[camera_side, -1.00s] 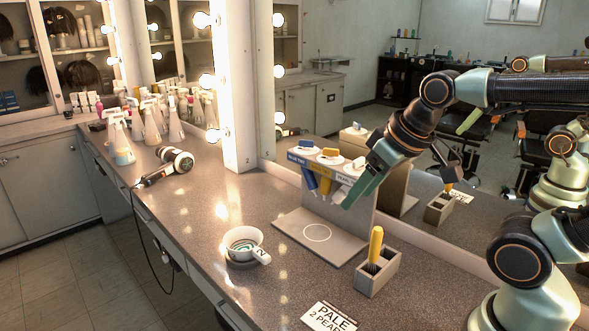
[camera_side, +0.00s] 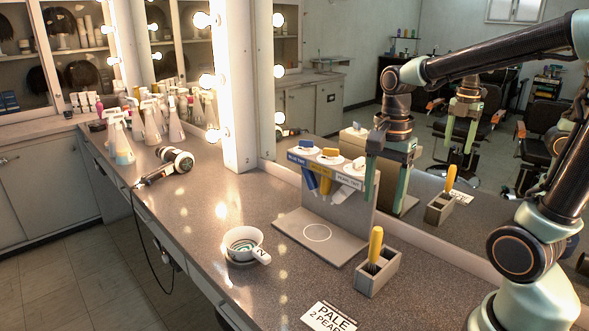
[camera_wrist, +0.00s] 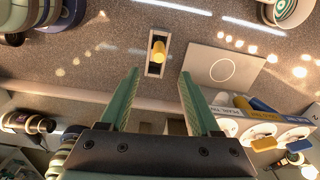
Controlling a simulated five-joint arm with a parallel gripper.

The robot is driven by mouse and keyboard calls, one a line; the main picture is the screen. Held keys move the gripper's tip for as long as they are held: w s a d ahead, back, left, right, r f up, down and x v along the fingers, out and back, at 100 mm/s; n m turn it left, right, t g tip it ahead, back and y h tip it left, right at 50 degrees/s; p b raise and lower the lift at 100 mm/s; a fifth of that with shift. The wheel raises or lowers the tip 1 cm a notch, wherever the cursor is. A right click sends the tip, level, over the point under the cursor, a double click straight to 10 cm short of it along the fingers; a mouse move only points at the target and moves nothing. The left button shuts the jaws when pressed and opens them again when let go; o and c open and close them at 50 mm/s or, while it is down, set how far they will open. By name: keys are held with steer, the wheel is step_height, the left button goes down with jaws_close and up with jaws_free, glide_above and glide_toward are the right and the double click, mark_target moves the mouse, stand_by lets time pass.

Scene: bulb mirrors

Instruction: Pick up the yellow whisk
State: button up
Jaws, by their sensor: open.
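The yellow whisk (camera_side: 376,243) stands upright, handle up, in a small grey box holder (camera_side: 376,283) on the counter. Its wires sit down inside the holder. In the wrist view the whisk (camera_wrist: 158,50) shows as a yellow handle end inside the narrow holder (camera_wrist: 149,66), beyond my fingertips. My gripper (camera_side: 386,200) points down with its two green fingers apart and nothing between them. In the side view it appears above and behind the whisk, in front of the grey stand's right side. In the wrist view my gripper (camera_wrist: 157,82) frames the holder from below.
A grey stand (camera_side: 322,236) with labelled tint dispensers is left of the holder. A white bowl (camera_side: 243,245) and a "PALE 2 PEARL" card (camera_side: 330,318) lie nearer. A hair dryer (camera_side: 172,162) lies farther left. A mirror runs behind and repeats the whisk and arm.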

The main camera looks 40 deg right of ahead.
mark_target(376, 244)
steer(key=f, duration=1.2)
steer(key=shift+s+a, duration=0.1)
steer(key=shift+a, duration=0.1)
jaws_close()
